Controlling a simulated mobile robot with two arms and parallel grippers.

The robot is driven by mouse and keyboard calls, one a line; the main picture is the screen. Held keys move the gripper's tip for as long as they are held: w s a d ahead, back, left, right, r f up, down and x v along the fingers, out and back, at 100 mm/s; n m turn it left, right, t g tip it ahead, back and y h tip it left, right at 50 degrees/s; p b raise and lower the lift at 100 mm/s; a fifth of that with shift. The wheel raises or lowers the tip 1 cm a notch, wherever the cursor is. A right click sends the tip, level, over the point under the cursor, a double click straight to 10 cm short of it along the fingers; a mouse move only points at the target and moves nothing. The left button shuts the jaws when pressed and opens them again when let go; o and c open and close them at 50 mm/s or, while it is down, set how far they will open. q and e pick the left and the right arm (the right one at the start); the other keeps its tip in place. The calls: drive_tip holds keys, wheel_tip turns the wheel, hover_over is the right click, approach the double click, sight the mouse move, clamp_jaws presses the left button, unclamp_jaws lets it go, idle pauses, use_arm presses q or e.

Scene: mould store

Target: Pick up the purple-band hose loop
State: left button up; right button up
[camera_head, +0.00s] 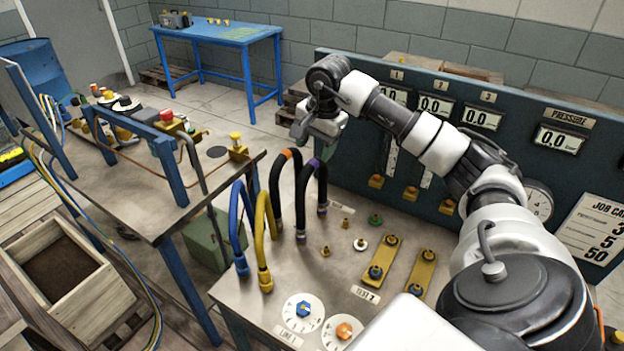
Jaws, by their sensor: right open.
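The purple-band hose loop (322,184) is a black hose arch with a purple band near its top. It stands upright on the metal bench top (375,219), right of a similar black loop with an orange band (273,190). My right gripper (316,135) is open and empty. In the picture it lies just above the top of the purple-band loop; I cannot tell the exact gap in depth. My left gripper is out of view.
A yellow hose loop (262,235) and a blue hose loop (236,222) stand to the left. Brass blocks (383,257), small fittings and two dials (302,313) are on the bench. A gauge panel (480,150) rises behind it. A second bench (140,207) stands left.

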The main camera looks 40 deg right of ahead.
sight(314, 160)
drive_tip(key=f, duration=0.3)
drive_tip(key=shift+w+f, duration=0.1)
drive_tip(key=shift+w, duration=0.25)
drive_tip(key=f+p, duration=0.2)
drive_tip(key=f, duration=0.1)
drive_tip(key=w+f+p, duration=0.1)
drive_tip(key=shift+d+f, duration=0.3)
drive_tip(key=shift+f, duration=0.35)
clamp_jaws()
